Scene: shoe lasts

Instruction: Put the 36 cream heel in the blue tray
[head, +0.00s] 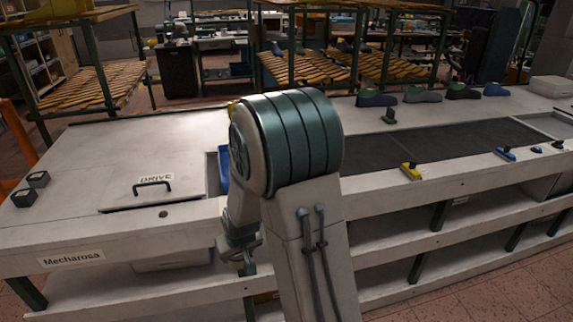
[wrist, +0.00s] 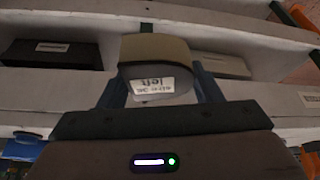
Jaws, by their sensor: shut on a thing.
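My gripper (wrist: 158,88) is shut on a block with a cream-tan top band and a grey face, the cream heel (wrist: 155,48). A white label on its grey face reads upside down, with "left" and a size line that looks like 36. In the head view my gripper (head: 246,262) hangs low in front of the bench's front side, below the top's edge; the heel cannot be made out there. The blue tray (head: 223,170) shows as a blue strip in a recess of the bench top, mostly hidden behind my arm.
The white bench (head: 90,160) has a panel marked DRIVE with a handle (head: 152,185) on the left. Several shoe lasts (head: 423,95) line the back right. A yellow-based piece (head: 411,171) lies at the front edge. Open shelves (head: 400,237) run below, close to my gripper.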

